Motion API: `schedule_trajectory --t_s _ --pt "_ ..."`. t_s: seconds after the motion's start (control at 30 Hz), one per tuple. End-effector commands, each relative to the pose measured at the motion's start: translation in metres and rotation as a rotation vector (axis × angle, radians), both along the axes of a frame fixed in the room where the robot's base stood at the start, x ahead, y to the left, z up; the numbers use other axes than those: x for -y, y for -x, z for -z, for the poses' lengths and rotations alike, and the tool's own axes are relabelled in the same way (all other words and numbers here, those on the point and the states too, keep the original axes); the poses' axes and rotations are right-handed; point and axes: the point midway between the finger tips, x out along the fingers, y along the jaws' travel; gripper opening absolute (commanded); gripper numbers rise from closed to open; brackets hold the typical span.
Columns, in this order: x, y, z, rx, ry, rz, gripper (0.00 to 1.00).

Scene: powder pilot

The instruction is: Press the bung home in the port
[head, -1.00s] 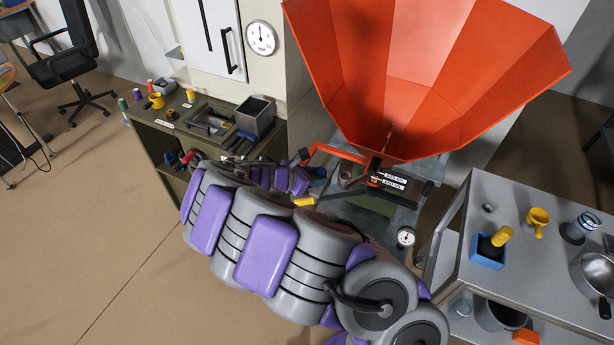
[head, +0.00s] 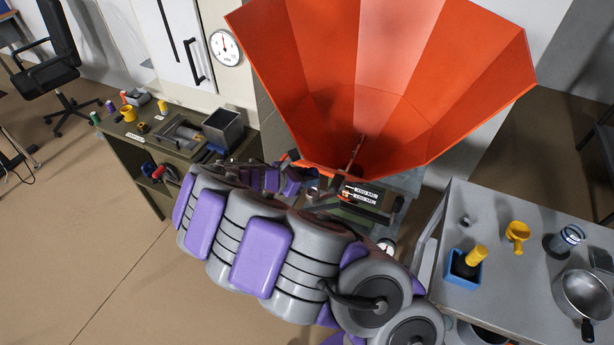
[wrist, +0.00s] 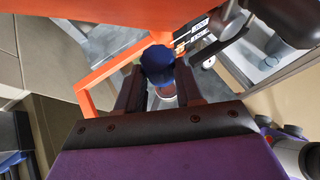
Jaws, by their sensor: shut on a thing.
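In the wrist view my gripper (wrist: 158,72) is shut on a dark blue, faceted piece, which I take to be the bung (wrist: 157,62). It sits between the fingertips, just under the orange hopper (wrist: 90,8). A pale round part shows below the bung between the fingers; I cannot tell whether it is the port or how deep the bung sits. In the head view the orange hopper (head: 400,85) stands above the end of my arm. My purple and grey arm hides most of the area under it, and the bung and port cannot be made out there.
An orange bar (wrist: 105,72) runs close to the left finger in the wrist view. A bench (head: 150,150) with small items stands at left.

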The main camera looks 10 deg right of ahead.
Motion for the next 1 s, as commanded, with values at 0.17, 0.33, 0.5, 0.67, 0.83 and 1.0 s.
schedule_trajectory --t_s 0.17,0.33,0.5,0.67,0.83,1.0 --pt "0.002 0.0 -0.001 0.001 -0.001 -0.002 0.0" --pt "0.004 0.0 -0.002 0.0 -0.002 -0.008 0.0" --pt "0.004 0.0 0.014 0.0 -0.002 -0.007 0.0" --pt "0.002 0.0 0.025 0.001 0.001 -0.006 0.0" --pt "0.002 0.0 0.031 0.002 0.001 -0.006 0.0" --pt "0.002 0.0 0.031 0.002 0.0 -0.006 0.0"
